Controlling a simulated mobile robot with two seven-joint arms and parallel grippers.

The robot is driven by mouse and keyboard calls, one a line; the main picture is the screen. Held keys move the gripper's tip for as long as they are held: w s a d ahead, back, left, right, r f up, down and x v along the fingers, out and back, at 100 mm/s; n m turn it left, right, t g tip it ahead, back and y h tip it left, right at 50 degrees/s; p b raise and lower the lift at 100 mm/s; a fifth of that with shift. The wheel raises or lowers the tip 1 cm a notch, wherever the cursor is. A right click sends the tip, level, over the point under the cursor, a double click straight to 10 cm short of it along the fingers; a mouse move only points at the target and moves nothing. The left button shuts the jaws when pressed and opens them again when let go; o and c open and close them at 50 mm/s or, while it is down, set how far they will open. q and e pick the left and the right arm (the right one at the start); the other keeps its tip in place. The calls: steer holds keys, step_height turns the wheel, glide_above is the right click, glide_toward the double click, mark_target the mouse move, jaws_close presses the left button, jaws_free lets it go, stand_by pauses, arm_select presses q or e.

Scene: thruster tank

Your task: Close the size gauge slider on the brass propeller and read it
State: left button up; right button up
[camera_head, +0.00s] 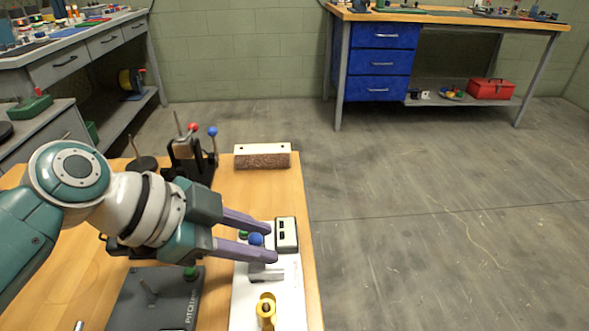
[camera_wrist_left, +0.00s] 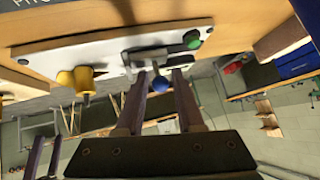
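The size gauge is a white plate (camera_head: 244,301) at the table's right edge, with a grey metal slider part (camera_head: 267,274) and a blue ball knob (camera_head: 255,239). The yellow brass propeller (camera_head: 266,311) sits on the plate's near end, apart from the grey part. It also shows in the left wrist view (camera_wrist_left: 76,80). My left gripper (camera_head: 272,242) is open, its purple fingers on either side of the blue knob, with gaps visible in the wrist view (camera_wrist_left: 160,84). Two purple bars (camera_wrist_left: 43,158) low in the wrist view may be my right gripper's fingers. I cannot read the gauge.
A small box with dark windows (camera_head: 286,235) and a green knob (camera_head: 243,234) are at the plate's far end. A dark pitch plate (camera_head: 158,302) lies to the left. A brown brush-like block (camera_head: 262,157) and a lever stand (camera_head: 190,160) are behind. Floor is clear to the right.

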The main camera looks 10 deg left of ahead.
arm_select(q)
jaws_close()
stand_by(1.4)
